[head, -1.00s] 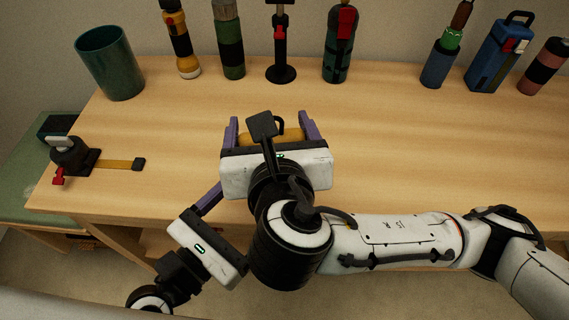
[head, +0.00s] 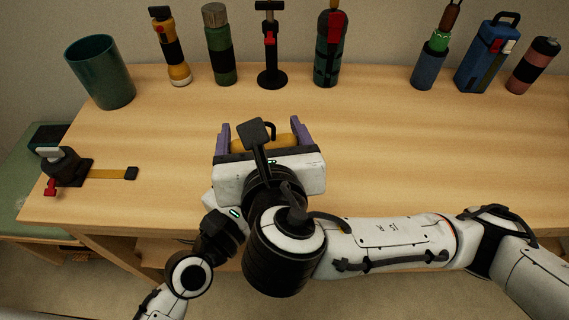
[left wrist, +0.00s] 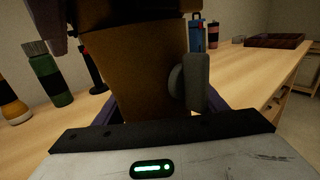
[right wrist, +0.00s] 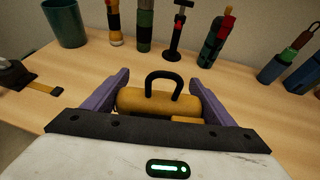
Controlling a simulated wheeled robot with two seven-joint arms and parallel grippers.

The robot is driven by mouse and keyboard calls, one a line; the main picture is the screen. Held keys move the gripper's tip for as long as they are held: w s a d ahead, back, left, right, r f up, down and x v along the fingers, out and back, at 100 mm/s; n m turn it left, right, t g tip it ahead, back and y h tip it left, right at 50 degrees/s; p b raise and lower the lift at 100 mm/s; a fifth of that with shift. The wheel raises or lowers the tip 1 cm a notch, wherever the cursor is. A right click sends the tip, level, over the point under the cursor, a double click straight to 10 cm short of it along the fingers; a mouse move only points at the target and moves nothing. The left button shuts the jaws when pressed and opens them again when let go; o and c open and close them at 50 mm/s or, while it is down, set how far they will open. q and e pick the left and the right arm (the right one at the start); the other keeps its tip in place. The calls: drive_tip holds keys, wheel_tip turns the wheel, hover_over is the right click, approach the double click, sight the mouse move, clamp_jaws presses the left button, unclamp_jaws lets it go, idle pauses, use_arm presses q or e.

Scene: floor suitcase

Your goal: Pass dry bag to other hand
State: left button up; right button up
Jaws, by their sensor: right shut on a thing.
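The dry bag (head: 277,140) is a mustard-yellow roll with a black loop handle, held over the wooden table. My right gripper (head: 262,136) is shut on it; the purple fingers sit at both ends of the bag (right wrist: 158,100) in the right wrist view. My left gripper (head: 222,208) is low behind the right arm, its fingers hidden in the head view. In the left wrist view the bag's brownish body (left wrist: 140,75) fills the space between the spread purple fingers (left wrist: 160,108). Whether they touch the bag cannot be told.
Along the table's back stand a green cup (head: 100,75), a yellow flashlight (head: 170,50), a green bottle (head: 219,45), a hand pump (head: 270,50), a red-and-green bottle (head: 331,50) and a blue box (head: 487,58). A black device with a strap (head: 68,167) lies at left. The table's middle is clear.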

use_arm(q)
drive_tip(key=c, duration=0.7)
drive_tip(key=shift+d+r, duration=0.1)
drive_tip(key=shift+c, duration=1.2)
use_arm(e)
drive_tip(key=o, duration=1.4)
drive_tip(key=shift+r, duration=0.1)
drive_tip(key=shift+c, duration=0.2)
use_arm(q)
drive_tip(key=shift+c, duration=0.2)
use_arm(e)
drive_tip(key=o, duration=0.4)
drive_tip(key=shift+o, duration=0.2)
